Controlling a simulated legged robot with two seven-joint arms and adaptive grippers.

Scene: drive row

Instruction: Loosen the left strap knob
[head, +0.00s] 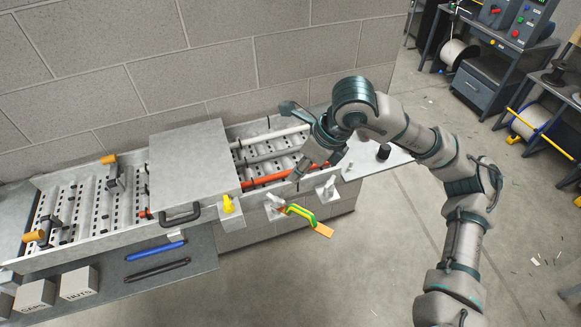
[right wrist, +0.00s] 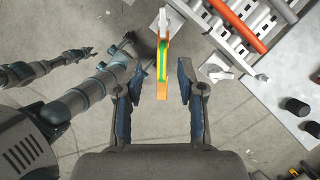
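Two orange knobs stand at the left part of the metal tray: one at its near left end (head: 34,236), one at its far side (head: 109,159), both on dark fittings. I cannot tell for certain which is the left strap knob. My right gripper (head: 289,142) is over the tray's right part, far from both knobs. In the right wrist view its fingers (right wrist: 157,75) are apart with nothing held. An orange, green and yellow curved piece (right wrist: 162,62) shows between them, below; in the head view it sits at the tray's front edge (head: 301,213).
A grey cover (head: 190,150) with a black handle (head: 180,216) lies over the tray's middle. A yellow piece (head: 228,204) and white brackets (head: 328,189) are on the front edge. Blue and black tools lie in front.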

